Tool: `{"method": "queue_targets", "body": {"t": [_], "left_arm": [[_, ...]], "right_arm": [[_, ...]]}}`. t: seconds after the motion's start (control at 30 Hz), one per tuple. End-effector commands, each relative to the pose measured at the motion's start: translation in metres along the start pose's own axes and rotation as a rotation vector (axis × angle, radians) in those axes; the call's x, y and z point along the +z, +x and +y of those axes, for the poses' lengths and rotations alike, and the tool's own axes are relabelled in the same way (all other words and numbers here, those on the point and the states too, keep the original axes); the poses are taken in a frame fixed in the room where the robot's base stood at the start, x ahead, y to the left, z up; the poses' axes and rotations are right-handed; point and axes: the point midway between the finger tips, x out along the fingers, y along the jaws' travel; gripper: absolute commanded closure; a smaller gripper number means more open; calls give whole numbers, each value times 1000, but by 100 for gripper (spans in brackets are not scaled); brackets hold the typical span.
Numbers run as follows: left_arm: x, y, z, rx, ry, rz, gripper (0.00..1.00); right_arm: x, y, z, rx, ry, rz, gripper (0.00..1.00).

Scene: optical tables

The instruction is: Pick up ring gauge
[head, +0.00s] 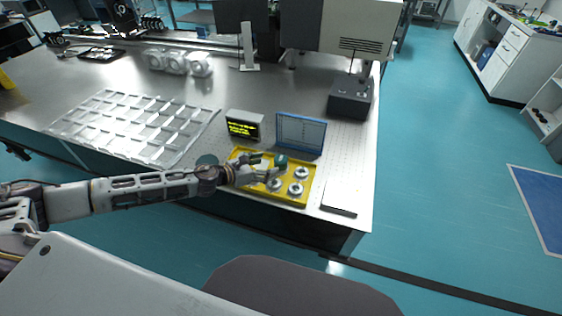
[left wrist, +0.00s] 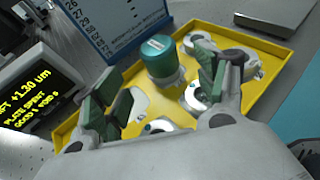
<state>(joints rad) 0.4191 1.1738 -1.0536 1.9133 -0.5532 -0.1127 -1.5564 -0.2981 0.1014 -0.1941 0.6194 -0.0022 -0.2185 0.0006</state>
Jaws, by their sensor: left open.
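Several silver ring-shaped pieces lie in a yellow tray (head: 308,199); one ring (head: 302,172) is at the tray's right, another ring (head: 295,188) just in front of it. I cannot tell which is the ring gauge. A teal-topped cylinder (head: 281,160) stands upright in the tray. My left gripper (head: 268,166) is open over the tray. In the left wrist view, the open fingers (left wrist: 165,95) frame the teal-topped cylinder (left wrist: 160,57) beyond them, with a ring (left wrist: 195,95) partly hidden by the right finger. My right gripper is not in view.
A small display (head: 244,124) and a blue-framed chart panel (head: 301,133) stand close behind the tray. A dark flat plate (head: 340,197) lies to its right near the table edge. A metal grid rack (head: 135,125) lies left. A dark instrument (head: 349,101) stands behind right.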

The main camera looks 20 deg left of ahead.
Motion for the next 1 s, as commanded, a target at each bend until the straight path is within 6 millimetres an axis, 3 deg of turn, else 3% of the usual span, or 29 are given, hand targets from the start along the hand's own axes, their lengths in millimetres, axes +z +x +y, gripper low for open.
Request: {"method": "queue_targets", "body": {"t": [0.4, 1.0], "left_arm": [[0, 28, 0, 0, 0, 0, 28], [1, 34, 0, 0, 0, -1, 28]], "right_arm": [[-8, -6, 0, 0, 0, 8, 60], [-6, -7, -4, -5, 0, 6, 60]]}}
